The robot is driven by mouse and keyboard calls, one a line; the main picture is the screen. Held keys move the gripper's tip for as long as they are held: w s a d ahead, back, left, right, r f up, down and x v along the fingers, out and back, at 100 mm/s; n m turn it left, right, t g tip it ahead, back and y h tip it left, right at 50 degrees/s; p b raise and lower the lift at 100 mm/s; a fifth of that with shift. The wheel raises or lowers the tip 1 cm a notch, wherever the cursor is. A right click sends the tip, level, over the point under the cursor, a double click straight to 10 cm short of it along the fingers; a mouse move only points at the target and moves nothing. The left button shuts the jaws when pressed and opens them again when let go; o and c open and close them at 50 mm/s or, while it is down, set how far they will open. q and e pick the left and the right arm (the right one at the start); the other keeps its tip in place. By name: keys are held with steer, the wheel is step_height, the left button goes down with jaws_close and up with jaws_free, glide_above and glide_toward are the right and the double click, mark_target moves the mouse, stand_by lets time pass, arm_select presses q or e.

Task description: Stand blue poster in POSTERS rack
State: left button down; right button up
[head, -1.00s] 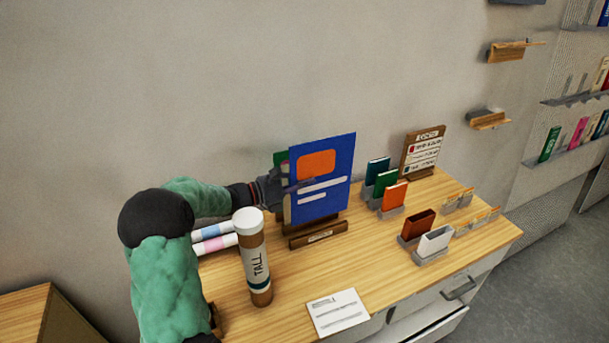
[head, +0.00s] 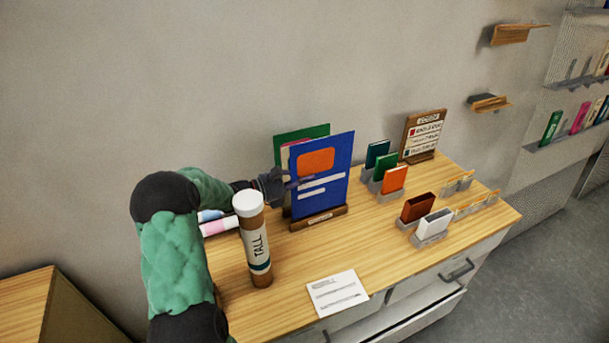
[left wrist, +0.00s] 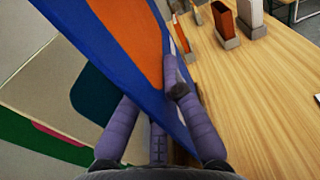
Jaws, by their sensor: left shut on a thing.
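The blue poster (head: 330,165), with an orange block and white bars, stands nearly upright at the wooden POSTERS rack (head: 318,218). Its lower edge meets the rack's front bar; whether it is fully seated in a slot I cannot tell. A green poster (head: 290,135) and a pinkish one stand behind it. My left gripper (head: 285,184) is shut on the blue poster's left edge. In the left wrist view the fingers (left wrist: 168,120) lie on either side of the blue poster (left wrist: 100,30). My right gripper is not in view.
A tall tube (head: 253,240) labelled TALL stands close beside my left arm, with rolled papers (head: 212,228) behind it. A white card (head: 337,292) lies at the table's front. Small holders with coloured booklets (head: 386,170) stand to the right. The table between is clear.

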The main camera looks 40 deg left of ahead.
mark_target(304, 188)
arm_select(q)
steer(key=shift+b, duration=0.85)
stand_by(0.9)
steer(key=shift+f, duration=0.1)
steer(key=shift+f+b, duration=1.15)
steer(key=shift+b, duration=0.5)
steer(key=shift+f+b, duration=1.15)
steer(key=shift+b, duration=0.45)
steer(key=c, duration=1.3)
jaws_free()
